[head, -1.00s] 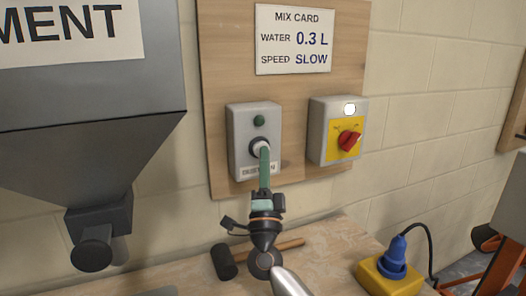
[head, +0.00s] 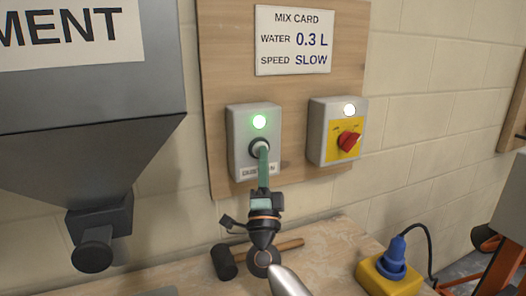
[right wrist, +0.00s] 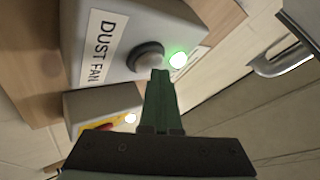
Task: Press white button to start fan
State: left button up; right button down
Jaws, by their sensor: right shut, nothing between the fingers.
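The grey dust fan box (head: 240,134) is mounted on the wooden board. The "DUST FAN" label (right wrist: 103,47) shows there. My left gripper is not in view.
A second box (head: 333,133) with a red rotary switch (head: 349,141) and white lit lamp is to the right. A mallet (head: 225,261) lies on the bench below. A blue plug (head: 396,254) sits on a yellow block. The cement hopper (head: 90,140) stands at left.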

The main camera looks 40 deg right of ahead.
jog(key=shift+s+a, duration=0.15)
jog(key=shift+s, duration=0.1)
jog(key=s+a+p, duration=0.1)
jog(key=s+p, duration=0.1)
jog(key=s, duration=0.3)
jog(key=shift+s+a, duration=0.35)
jog(key=shift+s, duration=0.05)
dwell(1.4)
